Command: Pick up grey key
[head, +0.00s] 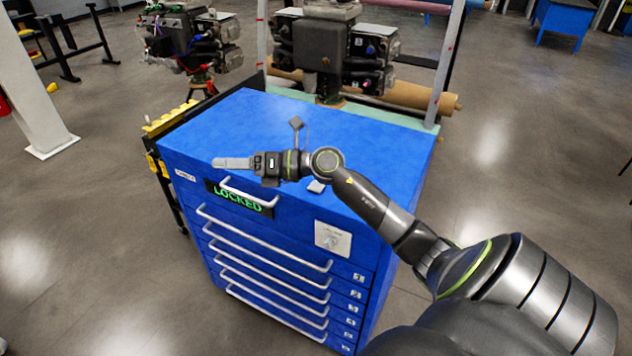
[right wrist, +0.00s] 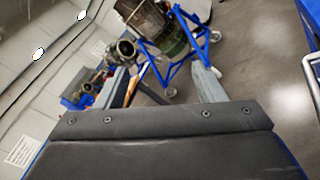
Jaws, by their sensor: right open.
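A small flat grey piece with a thin stem (head: 296,123) rests on the blue top of the drawer cabinet (head: 380,150), just behind my right wrist. A second small light grey piece (head: 316,187) lies on the front of the top, partly hidden by my right arm. Which one is the grey key I cannot tell. My right gripper (head: 220,163) is above the cabinet's front left edge, pointing left, away from both pieces. In the right wrist view its two fingers (right wrist: 163,88) are apart with nothing held between them. My left gripper is not in view.
The cabinet front has a green LOCKED display (head: 238,198), a lock plate (head: 333,240) and several handled drawers. Engine-like machinery (head: 335,50) stands behind the cabinet, near a white upright post (head: 448,60). The floor (head: 540,170) to the right is open.

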